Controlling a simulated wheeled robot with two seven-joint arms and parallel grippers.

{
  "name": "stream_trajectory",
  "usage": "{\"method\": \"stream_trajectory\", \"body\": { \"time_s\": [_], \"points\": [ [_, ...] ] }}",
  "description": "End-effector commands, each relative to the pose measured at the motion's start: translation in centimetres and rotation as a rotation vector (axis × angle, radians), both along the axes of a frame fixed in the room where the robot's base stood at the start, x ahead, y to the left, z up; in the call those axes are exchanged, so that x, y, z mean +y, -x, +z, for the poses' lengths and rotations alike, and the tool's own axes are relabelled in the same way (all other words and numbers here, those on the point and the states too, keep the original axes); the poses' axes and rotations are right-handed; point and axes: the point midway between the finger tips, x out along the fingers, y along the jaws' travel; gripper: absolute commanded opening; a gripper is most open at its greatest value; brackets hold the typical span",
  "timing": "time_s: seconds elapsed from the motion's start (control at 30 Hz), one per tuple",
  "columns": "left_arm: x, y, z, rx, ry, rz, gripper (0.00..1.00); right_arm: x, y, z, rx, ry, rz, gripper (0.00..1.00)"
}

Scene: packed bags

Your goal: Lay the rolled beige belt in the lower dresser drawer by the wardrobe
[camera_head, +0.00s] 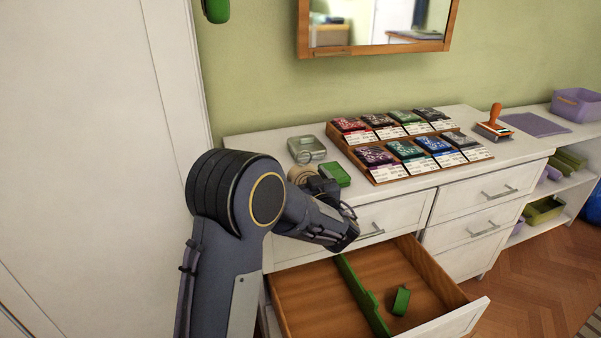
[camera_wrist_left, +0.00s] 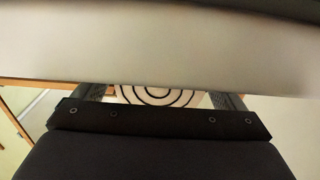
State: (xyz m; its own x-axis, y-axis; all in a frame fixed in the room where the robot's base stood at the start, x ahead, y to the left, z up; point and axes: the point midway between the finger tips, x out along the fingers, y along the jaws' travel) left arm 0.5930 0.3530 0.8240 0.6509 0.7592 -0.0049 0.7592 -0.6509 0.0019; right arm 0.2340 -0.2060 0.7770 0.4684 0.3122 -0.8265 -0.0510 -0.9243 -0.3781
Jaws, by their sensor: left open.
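The rolled beige belt (camera_head: 299,174) lies on the dresser top near its left front, partly hidden behind my left gripper (camera_head: 317,184). In the left wrist view the belt (camera_wrist_left: 158,95) shows as dark concentric rings between the two fingers of my left gripper (camera_wrist_left: 160,98). These fingers are open, one on each side of the roll; I cannot tell whether they touch it. The lower dresser drawer (camera_head: 310,298) is pulled open below, with a wooden floor, a green divider (camera_head: 362,292) and a small green piece (camera_head: 401,301) inside. My right gripper is not in view.
A green box (camera_head: 334,175) lies close beside the gripper, and a clear greenish case (camera_head: 307,149) stands behind. A wooden rack (camera_head: 452,134) of colourful packets fills the middle. A stamp-like tool (camera_head: 494,123) stands right. The white wardrobe (camera_head: 95,130) is at left.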

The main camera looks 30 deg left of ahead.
Motion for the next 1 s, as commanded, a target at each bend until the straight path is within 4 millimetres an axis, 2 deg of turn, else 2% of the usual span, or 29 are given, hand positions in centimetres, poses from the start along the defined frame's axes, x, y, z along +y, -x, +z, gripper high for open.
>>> {"method": "stream_trajectory", "body": {
  "time_s": [0.03,0.2,0.4,0.6,1.0],
  "points": [
    [-1.1,0.8,-0.1,0.001,0.001,-0.004,0.92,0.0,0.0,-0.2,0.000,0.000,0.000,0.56],
    [-3.9,3.2,-0.1,0.001,-0.001,-0.004,0.92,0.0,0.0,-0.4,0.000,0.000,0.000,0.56],
    [-6.2,5.2,0.0,0.000,0.000,-0.003,0.92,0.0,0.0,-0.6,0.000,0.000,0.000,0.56],
    [-7.0,6.0,0.0,0.001,-0.001,0.000,0.92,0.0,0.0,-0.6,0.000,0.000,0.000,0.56],
    [-6.9,6.0,0.0,0.001,-0.001,0.000,0.92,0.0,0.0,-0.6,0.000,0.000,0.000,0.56]
  ]
}}
